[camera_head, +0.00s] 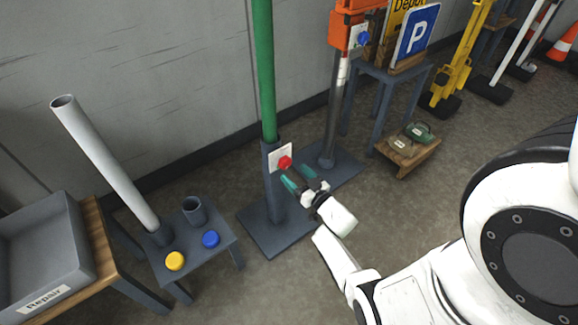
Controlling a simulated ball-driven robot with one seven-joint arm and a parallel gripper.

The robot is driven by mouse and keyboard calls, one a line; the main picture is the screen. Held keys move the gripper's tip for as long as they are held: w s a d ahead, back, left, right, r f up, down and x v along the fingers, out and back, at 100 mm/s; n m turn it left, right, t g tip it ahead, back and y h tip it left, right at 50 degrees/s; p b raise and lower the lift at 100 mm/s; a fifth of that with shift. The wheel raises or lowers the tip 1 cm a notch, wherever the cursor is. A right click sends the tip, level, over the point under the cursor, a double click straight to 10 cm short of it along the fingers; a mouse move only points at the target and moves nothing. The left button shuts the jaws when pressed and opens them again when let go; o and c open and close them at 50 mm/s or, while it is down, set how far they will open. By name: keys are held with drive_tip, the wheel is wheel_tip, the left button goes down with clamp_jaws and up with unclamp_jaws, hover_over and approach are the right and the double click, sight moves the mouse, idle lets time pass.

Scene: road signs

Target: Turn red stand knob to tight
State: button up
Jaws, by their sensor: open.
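The red knob (285,163) sits on a pale plate (274,155) on the dark socket of a stand (272,190). A green pole (264,70) rises out of this socket, and the stand has a flat square base on the floor. My gripper (299,179) is open, with teal fingertips just below and right of the red knob. One fingertip is close to the knob; I cannot tell whether it touches. Marks on the plate are too small to read.
A second stand with a grey pole (334,105) and a blue knob (362,39) is behind right. A low table (213,246) at left holds a tilted white tube (105,160), a blue knob (211,239) and a yellow knob (175,261). A grey Repair bin (45,245) stands left.

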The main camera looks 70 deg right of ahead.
drive_tip(key=shift+v, duration=2.35)
drive_tip(key=shift+w, duration=0.1)
drive_tip(key=w+a+r+n+g+y, duration=0.2)
drive_tip(key=a+g+y, duration=0.3)
drive_tip(key=a+g, duration=0.75)
drive_tip(key=s+a+r+n+g+y, duration=0.1)
drive_tip(key=s+a+r+n+y, duration=0.2)
drive_tip(key=a, duration=0.5)
drive_tip(key=s+a+r+n+g+y, duration=0.1)
drive_tip(key=s+a+r+n, duration=0.1)
drive_tip(key=s+a, duration=0.5)
wheel_tip(320, 180, up, 17)
drive_tip(key=a+p, duration=0.1)
drive_tip(key=p, duration=1.6)
drive_tip(key=shift+w+a+r, duration=0.2)
drive_tip(key=shift+w, duration=0.25)
